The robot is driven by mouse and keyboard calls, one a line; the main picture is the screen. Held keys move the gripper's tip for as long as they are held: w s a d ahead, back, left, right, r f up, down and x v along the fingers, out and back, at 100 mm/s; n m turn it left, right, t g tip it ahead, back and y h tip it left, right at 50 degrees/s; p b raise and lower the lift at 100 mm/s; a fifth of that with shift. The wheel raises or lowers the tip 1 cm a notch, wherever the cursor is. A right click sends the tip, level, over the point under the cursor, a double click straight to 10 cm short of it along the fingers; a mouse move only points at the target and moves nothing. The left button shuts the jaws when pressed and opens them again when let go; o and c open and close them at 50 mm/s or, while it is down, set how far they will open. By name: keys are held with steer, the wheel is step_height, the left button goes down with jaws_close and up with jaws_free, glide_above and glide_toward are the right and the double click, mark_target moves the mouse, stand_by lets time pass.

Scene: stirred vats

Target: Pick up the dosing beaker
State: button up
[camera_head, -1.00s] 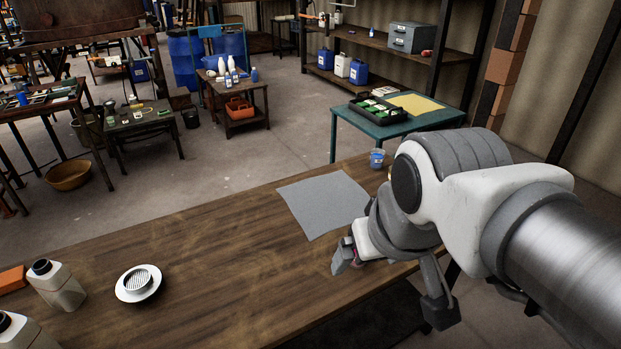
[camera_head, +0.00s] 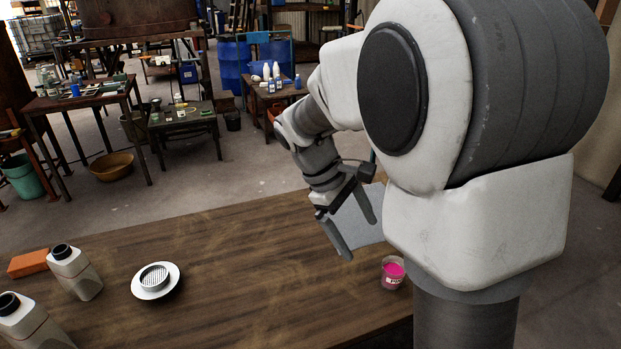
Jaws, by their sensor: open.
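A small clear beaker (camera_head: 393,273) with bright pink contents and a label stands upright near the right front part of the wooden table (camera_head: 240,265), close to my arm's lower column. I cannot read its label. My gripper (camera_head: 358,238) is open and empty, its fingers pointing down over the near left part of a grey mat (camera_head: 358,222). It is to the left of the beaker and farther back, apart from it. My arm covers much of the mat's right side and the table behind it.
A white round strainer (camera_head: 155,280) lies on the left of the table. Two pale bottles (camera_head: 75,272) and an orange block (camera_head: 29,263) are farther left. The table's middle is clear. Side tables stand beyond the floor.

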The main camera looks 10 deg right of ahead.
mark_target(383, 268)
steer(key=w+d+f+n+g+h+b, duration=0.1)
steer(key=w+f+n+h+b, duration=0.25)
steer(key=f, duration=0.55)
steer(key=w+d+f+n+g+h+b, duration=0.1)
steer(key=w+f+n+g+h, duration=0.2)
steer(key=w+f, duration=0.45)
steer(key=shift+t+h, duration=0.55)
steer(key=shift+t, duration=0.05)
steer(key=x, duration=0.4)
steer(key=b+x, duration=0.1)
steer(key=x, duration=0.2)
steer(key=f+x, duration=0.1)
steer(key=x, duration=0.3)
steer(key=shift+s+f, duration=0.15)
steer(key=shift+s, duration=0.2)
steer(key=shift+r+b+x, duration=0.2)
steer(key=shift+b+x, duration=0.55)
steer(key=shift+x, duration=2.3)
steer(key=c, duration=1.5)
